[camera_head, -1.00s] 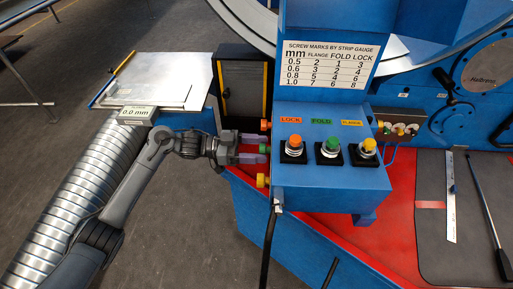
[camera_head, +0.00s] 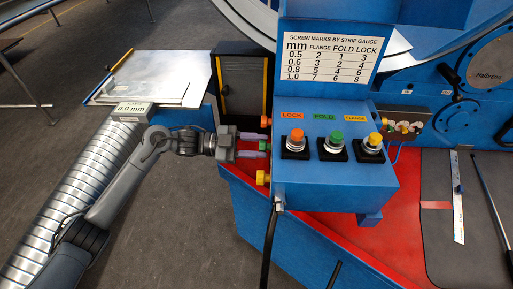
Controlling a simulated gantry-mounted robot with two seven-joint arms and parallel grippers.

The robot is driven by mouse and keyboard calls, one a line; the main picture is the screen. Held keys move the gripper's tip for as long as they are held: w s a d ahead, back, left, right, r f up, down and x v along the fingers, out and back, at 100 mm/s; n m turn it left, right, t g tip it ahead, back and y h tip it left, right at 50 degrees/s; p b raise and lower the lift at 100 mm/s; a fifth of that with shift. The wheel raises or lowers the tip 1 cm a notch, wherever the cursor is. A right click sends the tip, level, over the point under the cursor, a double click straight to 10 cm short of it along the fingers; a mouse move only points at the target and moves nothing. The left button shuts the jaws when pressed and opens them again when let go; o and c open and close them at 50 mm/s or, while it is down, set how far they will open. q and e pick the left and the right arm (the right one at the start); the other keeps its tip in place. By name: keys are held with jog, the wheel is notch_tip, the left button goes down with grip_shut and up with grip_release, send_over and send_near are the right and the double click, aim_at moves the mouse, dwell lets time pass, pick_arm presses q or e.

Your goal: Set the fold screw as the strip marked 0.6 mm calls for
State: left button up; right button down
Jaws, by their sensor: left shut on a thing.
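The blue control box (camera_head: 335,190) carries LOCK, FOLD and FLANGE labels above an orange, a green and a yellow button. From its left side stick out an orange knob (camera_head: 265,121), a green knob (camera_head: 264,146) and a yellow knob (camera_head: 262,177). The green one matches the colour of the FOLD label (camera_head: 325,116). My left gripper (camera_head: 257,145) is shut on the green knob, its fingers partly hiding it. No mark on the knob is readable. The chart (camera_head: 332,58) reads, for 0.6 mm: flange 3, fold 2, lock 4. My right gripper is not in view.
A gauge display (camera_head: 133,109) reads 0.0 mm beside a metal plate (camera_head: 165,78) at the left. The orange and yellow knobs sit close above and below the gripper. A black cable (camera_head: 270,235) hangs below the box. A ruler (camera_head: 457,200) lies on the right mat.

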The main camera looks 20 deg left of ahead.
pick_arm(q)
jog(key=o, duration=1)
jog(key=v, duration=1.1)
jog(key=shift+d, duration=0.1)
